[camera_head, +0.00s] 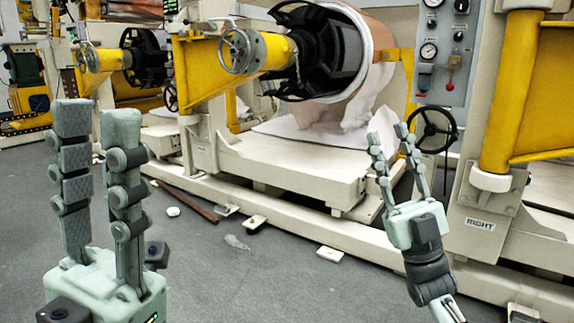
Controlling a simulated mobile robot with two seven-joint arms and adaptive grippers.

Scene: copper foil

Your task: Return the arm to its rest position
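My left gripper (97,112) stands large in the near left, fingers pointing up. Its two fingers are apart with a narrow gap showing between them and nothing held. My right gripper (389,135) is at the right of centre, farther off, fingers pointing up and tilted slightly left. Its fingers are apart and empty. In the picture it overlaps the pale machine base behind it; I cannot tell how close it is. Most of both arms is outside the view.
A large machine holds a roll (385,42) on a black chuck (318,50), with white sheet (350,118) hanging below. A control panel (445,50) and a black handwheel (434,129) are at right. A brown bar (186,201) lies on the floor.

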